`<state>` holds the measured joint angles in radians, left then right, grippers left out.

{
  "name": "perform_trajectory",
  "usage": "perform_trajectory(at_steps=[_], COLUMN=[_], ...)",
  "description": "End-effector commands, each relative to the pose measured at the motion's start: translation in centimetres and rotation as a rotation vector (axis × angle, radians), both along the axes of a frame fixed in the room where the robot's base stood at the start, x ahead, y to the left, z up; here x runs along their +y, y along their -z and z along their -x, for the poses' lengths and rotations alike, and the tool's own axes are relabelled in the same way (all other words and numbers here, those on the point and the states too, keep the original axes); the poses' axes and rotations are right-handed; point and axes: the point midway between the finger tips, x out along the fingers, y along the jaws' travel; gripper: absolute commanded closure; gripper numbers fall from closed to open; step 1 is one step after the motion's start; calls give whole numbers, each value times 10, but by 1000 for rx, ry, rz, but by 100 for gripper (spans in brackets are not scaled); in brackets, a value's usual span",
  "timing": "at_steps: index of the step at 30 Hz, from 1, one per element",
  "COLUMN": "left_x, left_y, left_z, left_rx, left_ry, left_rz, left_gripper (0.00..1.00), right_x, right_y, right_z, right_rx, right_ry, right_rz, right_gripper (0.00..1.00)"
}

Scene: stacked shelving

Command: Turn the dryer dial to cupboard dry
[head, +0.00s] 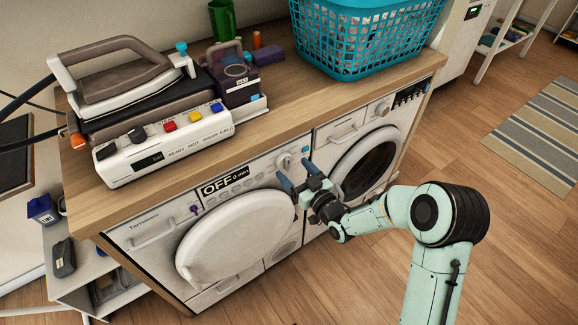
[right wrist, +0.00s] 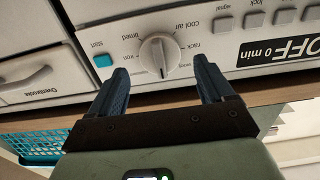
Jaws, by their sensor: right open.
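The dryer (head: 146,240) is the white left-hand machine under the wooden counter, with a display (head: 222,185) reading "OFF 0 min". Its round dial (head: 283,161) sits right of the display; in the right wrist view the pale dial (right wrist: 158,56) appears with the panel upside down. Labels such as "timed", "cool air", "rack" and "iron" ring it; I cannot read "cupboard dry". My right gripper (head: 296,175) is open in front of the panel. In the right wrist view its fingers (right wrist: 161,70) stand either side of the dial, apparently without touching it. My left gripper is not in view.
A teal start button (right wrist: 103,60) is beside the dial. A second machine (head: 365,165) stands to the right. The counter holds an iron station (head: 165,145) and a blue laundry basket (head: 365,40). The floor in front is open, with a striped rug (head: 540,125).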

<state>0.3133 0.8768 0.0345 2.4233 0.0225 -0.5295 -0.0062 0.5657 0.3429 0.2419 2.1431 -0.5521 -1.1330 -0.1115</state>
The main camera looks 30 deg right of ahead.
Motion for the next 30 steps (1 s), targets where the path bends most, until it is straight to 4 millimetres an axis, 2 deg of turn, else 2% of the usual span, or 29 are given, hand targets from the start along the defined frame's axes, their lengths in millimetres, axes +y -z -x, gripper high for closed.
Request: perform_trajectory(at_steps=[3, 6, 17, 22, 30], left_x=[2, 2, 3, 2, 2], left_y=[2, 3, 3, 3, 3], left_z=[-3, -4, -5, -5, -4], left_rx=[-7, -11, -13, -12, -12], left_ry=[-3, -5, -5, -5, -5], left_rz=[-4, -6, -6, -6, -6], left_gripper=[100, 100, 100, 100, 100], right_x=[2, 2, 3, 3, 3], right_y=[1, 1, 0, 0, 0], right_z=[-17, -25, -30, -30, -30], right_rx=[-1, 0, 1, 1, 2], right_ry=[-2, -1, 0, 0, 0], right_rz=[0, -1, 0, 0, -16], right_gripper=[19, 19, 19, 71, 73])
